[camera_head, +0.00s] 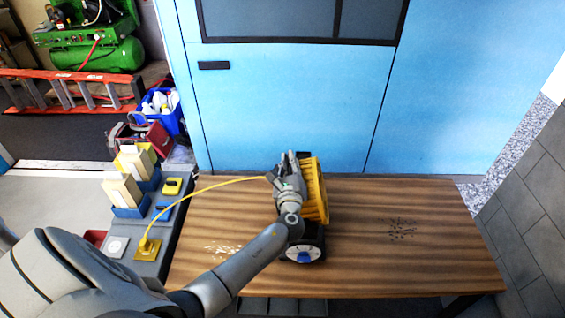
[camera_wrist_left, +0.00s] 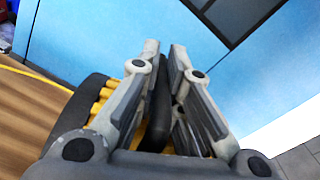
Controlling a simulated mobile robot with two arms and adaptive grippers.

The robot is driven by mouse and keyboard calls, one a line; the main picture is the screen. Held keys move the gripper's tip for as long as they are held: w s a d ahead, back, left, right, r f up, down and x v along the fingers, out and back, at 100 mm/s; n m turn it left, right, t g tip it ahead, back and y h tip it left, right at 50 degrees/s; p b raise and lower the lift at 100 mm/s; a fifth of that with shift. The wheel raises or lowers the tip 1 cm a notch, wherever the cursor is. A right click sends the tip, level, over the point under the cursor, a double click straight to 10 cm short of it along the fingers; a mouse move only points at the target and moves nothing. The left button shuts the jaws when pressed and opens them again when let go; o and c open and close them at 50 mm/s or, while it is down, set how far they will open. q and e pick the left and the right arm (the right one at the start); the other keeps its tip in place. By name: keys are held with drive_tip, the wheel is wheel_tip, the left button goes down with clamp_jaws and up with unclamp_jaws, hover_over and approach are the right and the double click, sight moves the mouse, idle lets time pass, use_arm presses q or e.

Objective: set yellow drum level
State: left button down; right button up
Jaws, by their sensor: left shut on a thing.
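The yellow drum (camera_head: 316,192) stands on the wooden table (camera_head: 420,260), a ribbed yellow body with a dark near end carrying a pale disc and a blue knob (camera_head: 304,257). I cannot tell how level it is. My left gripper (camera_head: 287,168) reaches over its left side and hides part of it. In the left wrist view the fingers (camera_wrist_left: 164,62) are closed around a black bar-like part (camera_wrist_left: 157,105) of the drum, with yellow ribs (camera_wrist_left: 102,98) behind them. My right gripper is not in view.
A yellow cable (camera_head: 205,187) runs from near the drum to a yellow socket plate (camera_head: 148,249) on a grey side bench (camera_head: 124,270). Blue bins with boxes (camera_head: 125,192) stand there. Dark bristle-like bits (camera_head: 402,229) and pale bits (camera_head: 222,249) lie on the table. The table's right side is mostly clear.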

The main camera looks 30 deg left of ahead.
sight(303, 170)
use_arm(q)
drive_tip(key=shift+w+d+r+b, duration=0.2)
drive_tip(key=shift+w+d+r, duration=0.2)
drive_tip(key=shift+d, duration=0.3)
drive_tip(key=shift+w+d+r+b, duration=0.25)
drive_tip(key=shift+w+d, duration=0.15)
drive_tip(key=shift+d, duration=0.25)
drive_tip(key=shift+w+d, duration=0.15)
drive_tip(key=shift+d, duration=0.25)
